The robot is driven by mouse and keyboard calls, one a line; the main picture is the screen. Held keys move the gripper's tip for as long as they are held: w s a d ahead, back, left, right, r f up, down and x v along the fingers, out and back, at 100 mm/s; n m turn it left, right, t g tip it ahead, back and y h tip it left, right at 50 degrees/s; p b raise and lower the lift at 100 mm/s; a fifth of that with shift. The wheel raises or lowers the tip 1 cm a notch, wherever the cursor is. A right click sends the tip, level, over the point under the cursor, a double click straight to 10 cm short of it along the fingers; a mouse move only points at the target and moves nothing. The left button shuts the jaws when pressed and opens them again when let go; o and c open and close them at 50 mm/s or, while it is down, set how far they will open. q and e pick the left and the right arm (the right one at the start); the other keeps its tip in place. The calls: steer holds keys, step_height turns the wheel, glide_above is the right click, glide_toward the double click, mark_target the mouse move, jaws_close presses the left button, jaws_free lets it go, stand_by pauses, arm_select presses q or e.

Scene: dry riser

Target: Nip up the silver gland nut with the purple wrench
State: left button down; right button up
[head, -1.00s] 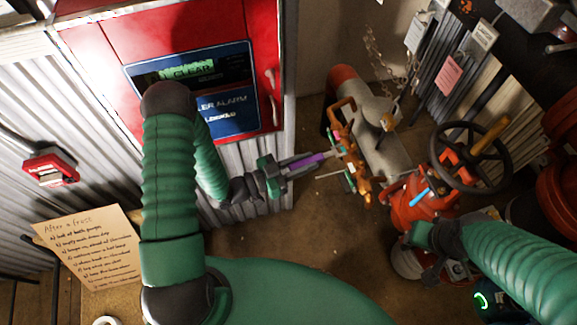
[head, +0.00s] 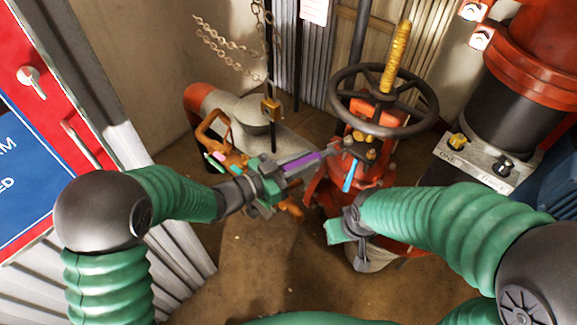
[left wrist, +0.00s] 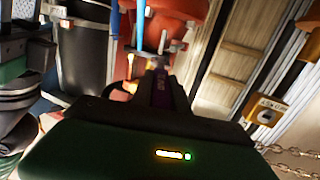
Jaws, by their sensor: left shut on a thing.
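My left gripper (head: 278,178) is shut on the purple wrench (head: 303,161), which points right toward the red valve (head: 380,172). The wrench's head is close to the gland below the handwheel; I cannot tell whether it touches a nut. Brass-coloured nuts (head: 366,140) show there; the silver gland nut is too small to make out surely. In the left wrist view the purple wrench (left wrist: 160,92) points away toward the red valve (left wrist: 182,28). A blue tool or strip (head: 350,175) hangs at the valve's front. My right gripper (head: 350,228) is low beside the valve, its jaws unclear.
A black handwheel (head: 425,100) with a yellow stem (head: 396,58) stands above the gland. A rack with coloured tools (head: 224,158) is left of my left gripper, by a grey pipe (head: 240,122). A chain (head: 222,42) and brass padlock (head: 271,110) hang behind. Floor is clear in front.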

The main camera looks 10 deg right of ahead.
arm_select(q)
steer(key=shift+s+d+r, duration=0.1)
steer(key=shift+s+r, duration=0.05)
steer(key=shift+r, duration=0.05)
steer(key=shift+s+a+f, duration=0.2)
steer(key=shift+a, duration=0.25)
steer(key=v, duration=0.6)
steer(key=shift+a+p, duration=0.25)
steer(key=shift+p, duration=0.1)
arm_select(e)
steer(key=shift+d+r, duration=0.2)
steer(key=shift+d, duration=0.45)
